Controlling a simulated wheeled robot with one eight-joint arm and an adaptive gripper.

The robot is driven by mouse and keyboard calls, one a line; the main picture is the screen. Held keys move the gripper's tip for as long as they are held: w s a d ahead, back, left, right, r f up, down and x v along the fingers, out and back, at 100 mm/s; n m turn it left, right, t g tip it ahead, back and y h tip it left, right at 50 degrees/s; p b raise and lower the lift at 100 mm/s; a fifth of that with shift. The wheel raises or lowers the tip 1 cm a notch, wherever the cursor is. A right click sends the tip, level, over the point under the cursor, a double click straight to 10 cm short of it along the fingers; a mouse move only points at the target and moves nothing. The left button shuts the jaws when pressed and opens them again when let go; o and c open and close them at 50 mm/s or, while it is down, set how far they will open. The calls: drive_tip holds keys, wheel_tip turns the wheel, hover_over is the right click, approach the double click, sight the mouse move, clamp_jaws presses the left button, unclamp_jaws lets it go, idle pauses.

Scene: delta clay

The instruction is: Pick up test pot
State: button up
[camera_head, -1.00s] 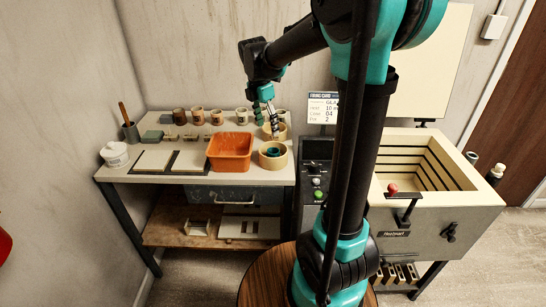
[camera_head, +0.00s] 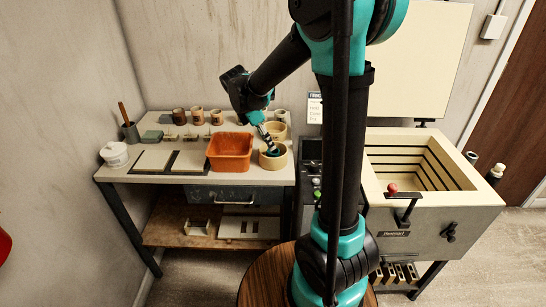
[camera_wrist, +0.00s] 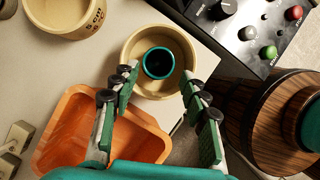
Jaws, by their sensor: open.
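A small teal pot with a dark inside (camera_wrist: 158,62), which I take as the test pot, stands inside a round beige container (camera_wrist: 188,50). That container (camera_head: 283,163) is at the table's front right corner in the head view, and the teal pot (camera_head: 272,153) is partly hidden there by my fingers. My gripper (camera_wrist: 161,80) is open and empty. In the wrist view its fingers lie to either side of the container's near part, with the pot ahead between them. In the head view my gripper (camera_head: 268,144) is just over the container. I cannot tell its exact height.
An orange tray (camera_head: 230,165) stands close left of the container. A second beige container marked "5 cm" (camera_wrist: 72,32) is behind it. A control panel (camera_wrist: 255,30) and the open kiln (camera_head: 440,205) are to the right. Several small cups (camera_head: 197,116) line the table's back.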

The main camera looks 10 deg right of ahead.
sight(273, 152)
drive_tip(key=shift+x, duration=3.4)
drive_tip(key=shift+a, duration=0.1)
drive_tip(key=c, duration=0.8)
